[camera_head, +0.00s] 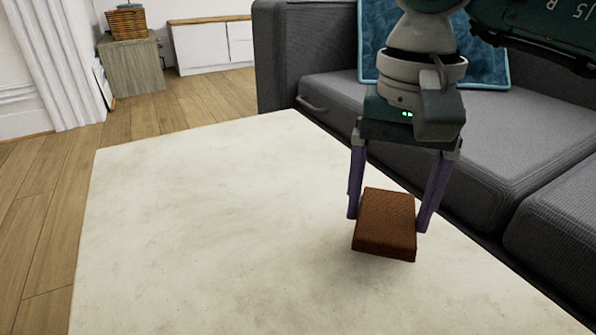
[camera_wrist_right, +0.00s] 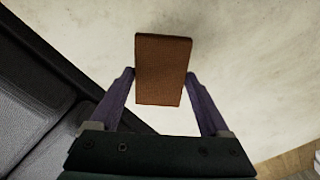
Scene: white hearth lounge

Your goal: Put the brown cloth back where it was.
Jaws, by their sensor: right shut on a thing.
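The brown cloth (camera_head: 386,222) is a folded, block-like rectangle over the pale tabletop in the head view. My right gripper (camera_head: 387,222) comes down from above with one purple finger on each side of the cloth and is shut on it. In the right wrist view the cloth (camera_wrist_right: 163,72) sits between the fingertips of the gripper (camera_wrist_right: 162,78) and sticks out beyond them. I cannot tell for sure whether its underside touches the tabletop. My left gripper is not in view.
The pale tabletop (camera_head: 200,210) is bare to the left of the cloth. A grey sofa (camera_head: 480,150) with a blue cushion (camera_head: 375,50) stands along its right side. A wicker basket (camera_head: 126,22) on a wooden cabinet (camera_head: 132,70) and a white sideboard (camera_head: 205,45) stand far back left.

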